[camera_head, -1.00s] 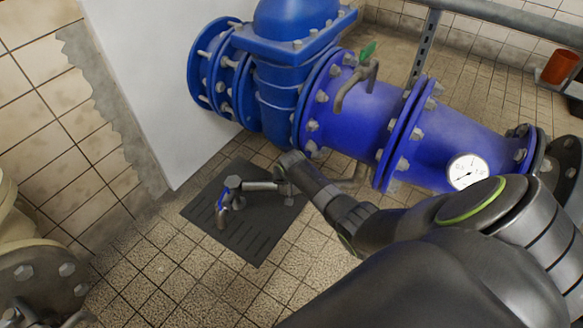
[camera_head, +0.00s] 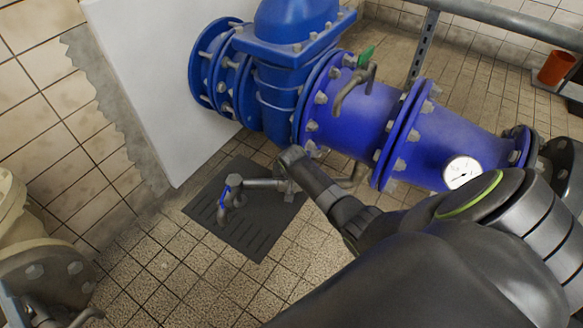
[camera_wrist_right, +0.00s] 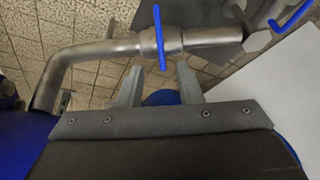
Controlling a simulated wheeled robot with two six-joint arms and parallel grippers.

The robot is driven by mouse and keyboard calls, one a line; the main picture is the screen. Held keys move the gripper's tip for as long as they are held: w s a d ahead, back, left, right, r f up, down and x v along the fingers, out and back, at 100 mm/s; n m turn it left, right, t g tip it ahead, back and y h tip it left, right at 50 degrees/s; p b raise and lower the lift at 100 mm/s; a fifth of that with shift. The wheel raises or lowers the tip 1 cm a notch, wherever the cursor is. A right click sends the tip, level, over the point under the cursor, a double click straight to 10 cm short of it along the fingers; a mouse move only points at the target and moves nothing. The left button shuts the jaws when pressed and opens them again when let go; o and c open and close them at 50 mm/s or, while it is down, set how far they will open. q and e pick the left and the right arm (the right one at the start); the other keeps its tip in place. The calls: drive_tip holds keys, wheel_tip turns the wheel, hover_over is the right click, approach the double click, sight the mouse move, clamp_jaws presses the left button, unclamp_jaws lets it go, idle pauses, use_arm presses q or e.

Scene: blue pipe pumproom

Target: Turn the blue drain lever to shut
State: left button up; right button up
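In the right wrist view a blue lever (camera_wrist_right: 160,35) is seen nearly edge-on, standing across a grey drain pipe (camera_wrist_right: 100,50). My right gripper (camera_wrist_right: 158,66) is open, its two fingers pointing at the pipe. The lever's near end lies at the gap between the fingertips, with visible room on both sides; I cannot tell whether they touch. In the head view my right gripper (camera_head: 290,165) hides this lever. A second blue lever (camera_head: 224,194) is on a grey tap above the dark floor grate; it also shows in the wrist view (camera_wrist_right: 291,14). My left gripper is not in view.
A large blue pipe (camera_head: 352,115) with bolted flanges runs behind my right gripper. It carries a green-handled valve (camera_head: 366,57) and a gauge (camera_head: 461,172). A white pillar (camera_head: 150,90) stands left.

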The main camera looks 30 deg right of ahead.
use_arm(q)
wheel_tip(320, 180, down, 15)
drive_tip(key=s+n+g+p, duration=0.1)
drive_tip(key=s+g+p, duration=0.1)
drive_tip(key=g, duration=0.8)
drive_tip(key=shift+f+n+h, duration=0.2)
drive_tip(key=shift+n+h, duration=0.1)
use_arm(e)
drive_tip(key=shift+v, duration=2.05)
